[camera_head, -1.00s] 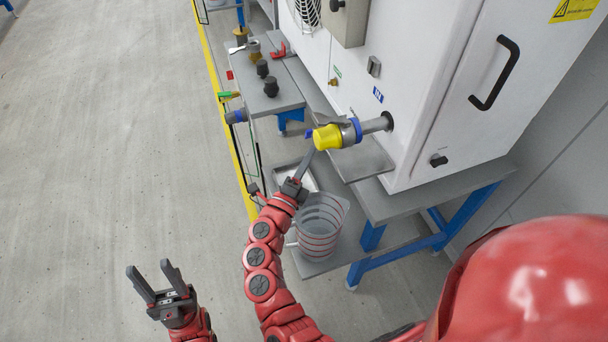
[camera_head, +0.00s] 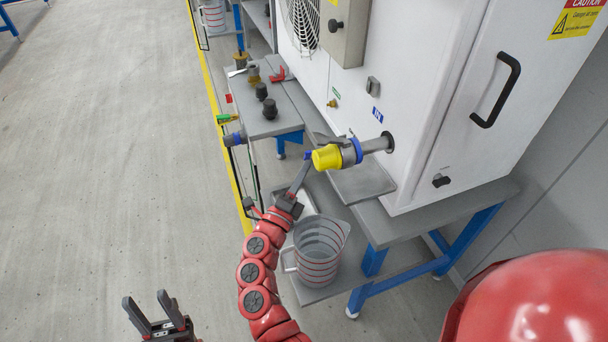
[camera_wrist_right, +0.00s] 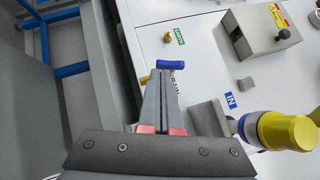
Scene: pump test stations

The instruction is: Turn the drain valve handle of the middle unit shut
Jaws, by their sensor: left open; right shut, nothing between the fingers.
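The unit is a white cabinet (camera_head: 430,90). Its drain valve handle (camera_wrist_right: 170,64) is a small blue bar, crosswise in the right wrist view, by a partly hidden DRAIN label and a bit of brass. In the head view a small blue piece of the handle (camera_head: 308,155) shows left of the yellow cap. My right gripper (camera_head: 304,165) is shut and empty, its tips right at the handle; I cannot tell whether they touch. Its shut fingers (camera_wrist_right: 165,72) hide part of the valve in the wrist view. My left gripper (camera_head: 146,298) is open and empty, low over the floor.
A yellow-capped inlet pipe (camera_head: 328,158) with a blue ring sticks out close to the right of my right gripper. A clear jug (camera_head: 318,250) stands on the low shelf below. Black knobs (camera_head: 270,109) stand on the neighbouring bench. The floor at left is clear.

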